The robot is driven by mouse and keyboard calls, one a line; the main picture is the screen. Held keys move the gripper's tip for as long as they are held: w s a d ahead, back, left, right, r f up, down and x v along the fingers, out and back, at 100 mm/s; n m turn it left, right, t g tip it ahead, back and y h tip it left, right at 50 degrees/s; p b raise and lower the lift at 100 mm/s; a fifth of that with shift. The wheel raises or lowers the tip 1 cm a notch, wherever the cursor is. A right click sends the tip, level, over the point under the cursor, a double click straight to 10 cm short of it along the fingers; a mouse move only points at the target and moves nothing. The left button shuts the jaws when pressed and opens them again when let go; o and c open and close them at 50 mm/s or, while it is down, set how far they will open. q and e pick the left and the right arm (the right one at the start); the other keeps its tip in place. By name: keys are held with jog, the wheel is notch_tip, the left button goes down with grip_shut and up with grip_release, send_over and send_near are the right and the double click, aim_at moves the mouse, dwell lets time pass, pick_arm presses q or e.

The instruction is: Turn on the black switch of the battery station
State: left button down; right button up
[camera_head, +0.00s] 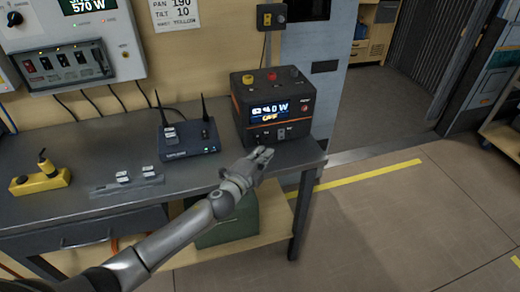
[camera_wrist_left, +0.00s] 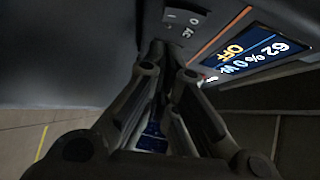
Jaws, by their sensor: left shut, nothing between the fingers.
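The battery station (camera_head: 272,108) is a black box with an orange stripe at the right end of the grey workbench. Its lit screen (camera_head: 267,110) reads 0 W and OFF; in the left wrist view the screen (camera_wrist_left: 250,52) also shows 62 %. The black switch (camera_wrist_left: 184,17), marked I and O beside the letters AC, is on the station's front below the screen. My left gripper (camera_head: 264,153) is shut and empty, just in front of the station's lower front. In the wrist view its fingertips (camera_wrist_left: 155,47) are close below the switch; contact cannot be told.
A black router (camera_head: 190,138) with antennas stands left of the station. A grey power strip (camera_head: 125,187) and a yellow socket block (camera_head: 40,179) lie further left on the bench. A white switch panel (camera_head: 75,62) hangs behind. The floor at right is clear.

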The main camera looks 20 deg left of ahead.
aim_at(258, 139)
pick_arm(q)
jog(key=shift+w+a+f, duration=0.15)
jog(key=shift+w+a, duration=0.65)
jog(key=shift+w, duration=0.25)
jog(key=b, duration=0.2)
jog(key=shift+w+a+f+b, duration=0.1)
jog(key=shift+w+f+b, duration=0.05)
jog(key=shift+f+b, duration=0.2)
jog(key=shift+r, duration=0.2)
